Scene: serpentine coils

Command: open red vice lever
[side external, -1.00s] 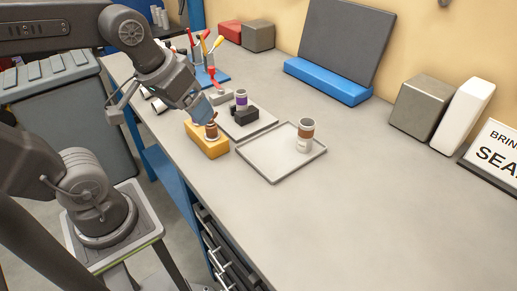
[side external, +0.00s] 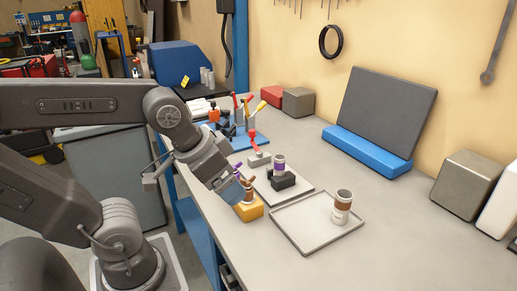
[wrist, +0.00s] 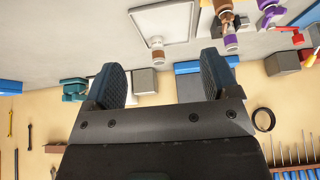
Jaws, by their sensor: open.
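A red lever (side external: 252,142) stands upright on a small grey block (side external: 259,159) towards the back of the bench, in front of a blue stand. The vice's jaws cannot be made out.
A brown-banded piece (side external: 250,188) stands on the yellow block, close to my fingers. A purple-banded cup (side external: 279,164) stands by a black holder (side external: 283,180). A brown-banded cup (side external: 343,204) stands on a grey tray (side external: 276,225). Upright coloured handles (side external: 250,103) rise behind the lever. The bench's right front is clear.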

